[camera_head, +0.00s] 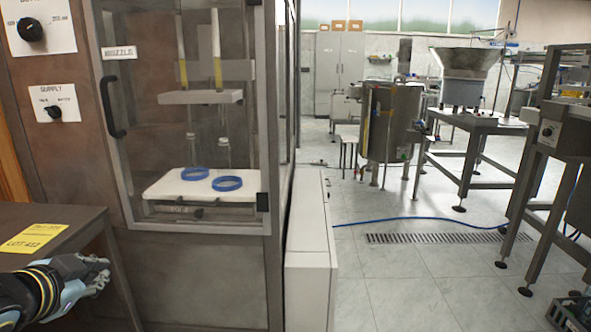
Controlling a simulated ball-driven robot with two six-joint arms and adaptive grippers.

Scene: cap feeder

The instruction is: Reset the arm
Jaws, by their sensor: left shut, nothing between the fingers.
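My left gripper (97,275) shows at the lower left, in front of the edge of a dark table. Its fingers are shut with nothing between them. My left arm comes in from the left edge, dark with yellow bands near the wrist. My right gripper is not in the picture.
A brown machine with a glass door (185,120) and black handle (112,107) stands ahead; two blue rings (227,183) sit inside on a white plate. A dark table (60,217) bears a yellow label (33,238). A grey cabinet (310,250) borders open tiled floor (400,280).

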